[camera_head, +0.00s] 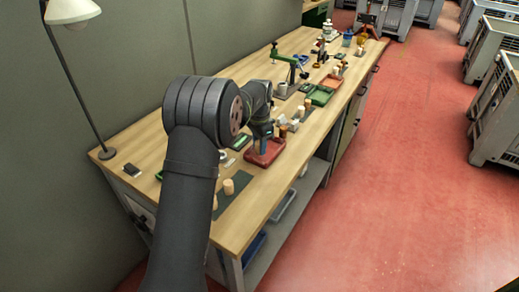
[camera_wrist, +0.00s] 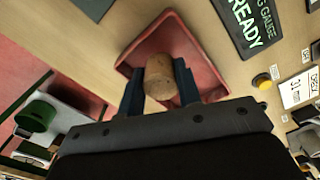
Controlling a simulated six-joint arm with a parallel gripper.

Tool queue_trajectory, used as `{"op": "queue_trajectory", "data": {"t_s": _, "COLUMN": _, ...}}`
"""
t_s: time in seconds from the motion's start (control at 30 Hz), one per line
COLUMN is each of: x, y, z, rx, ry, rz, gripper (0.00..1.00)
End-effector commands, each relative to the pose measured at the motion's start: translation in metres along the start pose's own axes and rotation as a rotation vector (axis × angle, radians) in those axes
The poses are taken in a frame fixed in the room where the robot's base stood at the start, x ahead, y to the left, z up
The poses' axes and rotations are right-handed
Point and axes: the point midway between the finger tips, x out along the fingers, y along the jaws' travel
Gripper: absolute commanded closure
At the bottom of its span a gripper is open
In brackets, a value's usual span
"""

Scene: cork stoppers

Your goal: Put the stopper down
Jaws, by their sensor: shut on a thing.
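My gripper (camera_wrist: 160,88) is shut on a cork stopper (camera_wrist: 160,70), which sits between its two dark blue fingers in the wrist view. A red tray (camera_wrist: 172,27) lies behind the stopper in that view. In the head view my gripper (camera_head: 263,143) is over the red tray (camera_head: 268,159), and the held stopper is hidden there. I cannot tell whether the stopper touches the tray floor. Other cork stoppers (camera_head: 228,187) stand on a dark mat in front of the tray.
A dark panel reading "GAUGE READY" (camera_wrist: 250,22) lies beside the tray. A green tray (camera_head: 321,96), another red tray (camera_head: 330,82) and a green-armed device (camera_head: 286,58) stand farther along the bench. A lamp (camera_head: 72,12) stands at left. The bench's right edge drops to a red floor.

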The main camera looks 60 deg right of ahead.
Motion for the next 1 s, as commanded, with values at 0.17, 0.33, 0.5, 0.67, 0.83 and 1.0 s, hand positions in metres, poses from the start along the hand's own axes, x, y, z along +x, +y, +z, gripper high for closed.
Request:
{"op": "queue_trajectory", "data": {"t_s": 0.17, "x": 0.023, "y": 0.000, "z": 0.000, "rx": 0.000, "ry": 0.000, "rz": -0.001, "gripper": 0.93}}
{"op": "queue_trajectory", "data": {"t_s": 0.33, "x": 0.022, "y": 0.000, "z": 0.000, "rx": -0.001, "ry": 0.000, "rz": -0.001, "gripper": 0.93}}
{"op": "queue_trajectory", "data": {"t_s": 0.5, "x": 0.026, "y": 0.000, "z": 0.000, "rx": -0.001, "ry": 0.000, "rz": -0.001, "gripper": 0.93}}
{"op": "queue_trajectory", "data": {"t_s": 0.67, "x": 0.025, "y": 0.000, "z": 0.000, "rx": -0.001, "ry": 0.000, "rz": -0.001, "gripper": 0.47}}
{"op": "queue_trajectory", "data": {"t_s": 0.83, "x": 0.025, "y": 0.000, "z": 0.000, "rx": -0.001, "ry": 0.000, "rz": -0.001, "gripper": 0.47}}
{"op": "queue_trajectory", "data": {"t_s": 1.0, "x": 0.020, "y": 0.000, "z": 0.000, "rx": -0.001, "ry": 0.002, "rz": -0.003, "gripper": 0.47}}
